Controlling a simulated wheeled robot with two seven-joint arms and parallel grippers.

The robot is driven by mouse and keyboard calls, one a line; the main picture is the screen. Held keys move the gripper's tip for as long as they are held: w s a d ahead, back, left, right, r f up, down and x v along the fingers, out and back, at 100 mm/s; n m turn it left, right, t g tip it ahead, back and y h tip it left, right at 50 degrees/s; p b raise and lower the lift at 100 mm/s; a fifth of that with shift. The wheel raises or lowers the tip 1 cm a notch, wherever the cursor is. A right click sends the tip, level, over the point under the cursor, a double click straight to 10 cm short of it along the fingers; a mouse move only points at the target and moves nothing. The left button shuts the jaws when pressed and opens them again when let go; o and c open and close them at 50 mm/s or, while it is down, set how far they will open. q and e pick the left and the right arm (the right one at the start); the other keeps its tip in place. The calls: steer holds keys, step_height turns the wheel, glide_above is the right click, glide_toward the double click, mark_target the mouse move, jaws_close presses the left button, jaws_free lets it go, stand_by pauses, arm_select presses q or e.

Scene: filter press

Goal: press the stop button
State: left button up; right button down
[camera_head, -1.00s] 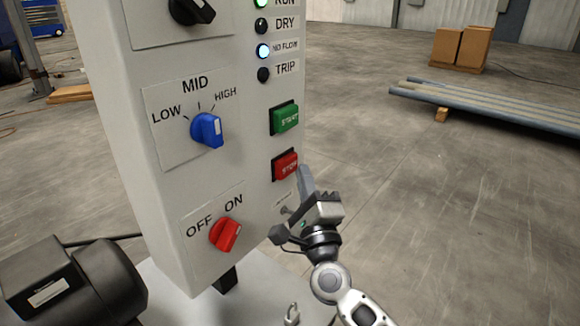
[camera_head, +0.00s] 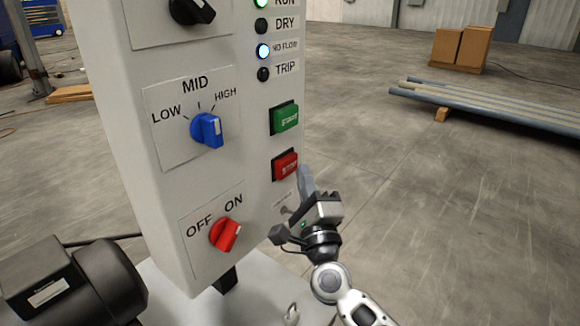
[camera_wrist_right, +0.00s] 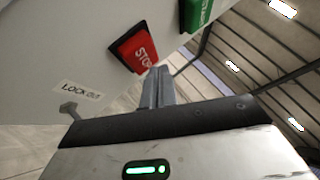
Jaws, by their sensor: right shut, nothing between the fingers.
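The red stop button (camera_head: 285,166) is on the lower right of the grey panel's front, under the green start button (camera_head: 284,117). My right gripper (camera_head: 304,172) is shut and empty, its fingertips just right of the stop button in the head view. In the right wrist view the stop button (camera_wrist_right: 137,49) is just beyond the closed fingertips (camera_wrist_right: 157,72); whether they touch it I cannot tell. My left gripper is not in view.
The panel (camera_head: 170,235) also carries a blue selector knob (camera_head: 207,130), a red on/off knob (camera_head: 225,234) and indicator lamps. A lockout tab (camera_wrist_right: 71,110) sticks out below the stop button. A dark motor (camera_head: 75,285) stands at lower left.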

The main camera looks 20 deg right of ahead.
steer(key=shift+w, duration=0.1)
stand_by(0.3)
steer(key=shift+w+a, duration=0.2)
steer(key=shift+w, duration=0.05)
steer(key=shift+w+a, duration=0.35)
steer(key=shift+w, duration=0.2)
stand_by(0.8)
steer(key=shift+s+d, duration=0.1)
steer(key=shift+s, duration=0.05)
steer(key=shift+s+d, duration=0.4)
steer(key=shift+s, duration=0.35)
steer(key=s+d, duration=0.1)
steer(key=s, duration=0.2)
steer(key=s+d, duration=0.1)
steer(key=shift+s+d+p, duration=0.15)
steer(key=shift+d+p, duration=0.15)
steer(key=shift+p, duration=0.1)
stand_by(0.7)
